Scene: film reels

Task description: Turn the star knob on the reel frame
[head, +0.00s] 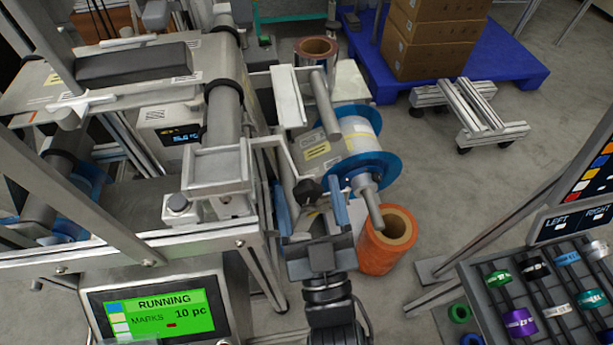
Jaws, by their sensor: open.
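The black star knob (307,190) shows in the head view, on the reel frame (285,165) just left of the blue-flanged reel (366,150). My gripper (310,197) is open. Its two fingers point away from me, one on each side of the knob in the picture. A gap shows between the knob and each finger. I cannot tell from this one view whether the fingertips are at the knob's depth. The gripper body covers what lies below the knob.
An orange roll (386,240) stands on the floor to the right of my gripper, below the reel's shaft (368,200). A rack of small coloured rolls (520,320) is at the lower right. A screen (160,308) reading RUNNING is at the lower left.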

